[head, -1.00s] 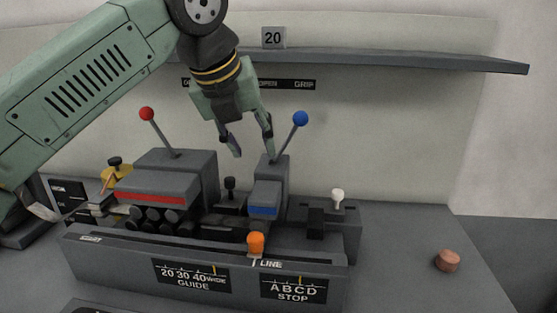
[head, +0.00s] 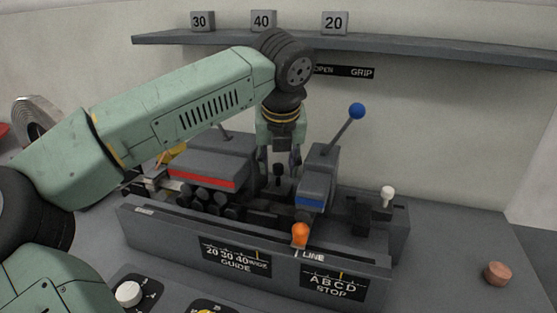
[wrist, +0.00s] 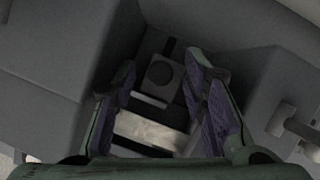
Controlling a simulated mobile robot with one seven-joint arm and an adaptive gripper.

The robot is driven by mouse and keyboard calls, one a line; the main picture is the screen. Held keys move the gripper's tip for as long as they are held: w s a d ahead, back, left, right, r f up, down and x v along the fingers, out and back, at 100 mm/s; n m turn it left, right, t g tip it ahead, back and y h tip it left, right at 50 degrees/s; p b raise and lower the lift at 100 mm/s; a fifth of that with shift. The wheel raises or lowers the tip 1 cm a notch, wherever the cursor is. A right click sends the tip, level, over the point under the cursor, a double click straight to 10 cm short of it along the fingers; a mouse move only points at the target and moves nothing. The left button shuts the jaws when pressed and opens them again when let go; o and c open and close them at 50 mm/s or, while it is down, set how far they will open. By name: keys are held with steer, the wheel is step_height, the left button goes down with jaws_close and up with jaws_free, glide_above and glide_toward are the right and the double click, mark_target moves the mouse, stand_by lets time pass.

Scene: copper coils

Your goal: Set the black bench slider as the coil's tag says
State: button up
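The black slider's knob (head: 278,170) stands upright in the gap between the red-striped block and the blue-striped block. It also shows from above in the wrist view (wrist: 160,76), as a dark square top with a round mark. My gripper (head: 279,163) is open and points down, with its fingers on either side of the knob; I cannot tell whether they touch it. The guide scale (head: 236,257) reads 20 30 40 WIDE, with a yellow pointer right of 40. A metal coil (head: 38,118) is at the far left, partly behind my arm; no tag is readable on it.
Signs 30 (head: 202,21), 40 (head: 263,20) and 20 (head: 334,23) stand on the shelf. A blue-knobbed lever (head: 357,111), an orange knob (head: 300,235) and a white knob (head: 387,196) are near. A copper piece (head: 497,273) lies at right, with clear bench around it.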

steer(key=shift+f, duration=0.2)
jaws_close()
stand_by(0.4)
stand_by(0.4)
